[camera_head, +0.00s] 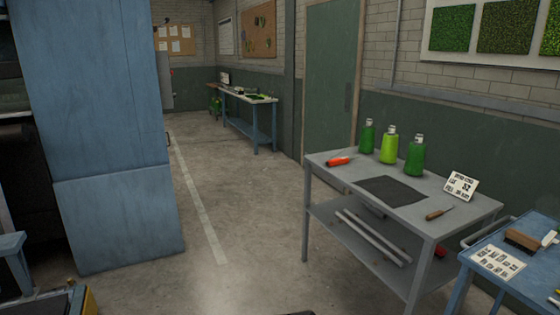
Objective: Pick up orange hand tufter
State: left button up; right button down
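An orange-handled tool (339,161), which looks like the orange hand tufter, lies at the far left corner of a grey metal table (330,172). Its thin tip points right, toward the bottles. Neither of my grippers can be made out in the head view. Nothing visible touches the orange tool.
The table also holds several green bottles (390,147), a dark mat (391,191), a card (461,186) and a wooden-handled tool (439,212). A blue cart (510,270) stands right; a blue cabinet (115,150) stands left. Open floor (245,215) lies between.

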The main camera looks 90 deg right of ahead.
aim_at(342, 160)
jog(key=z, duration=3.2)
jog(key=u, duration=2.6)
jog(key=z, duration=2.6)
jog(key=i+z, duration=0.1)
jog(key=i, duration=0.5)
jog(key=i+j+z, duration=0.1)
jog(key=i, duration=0.55)
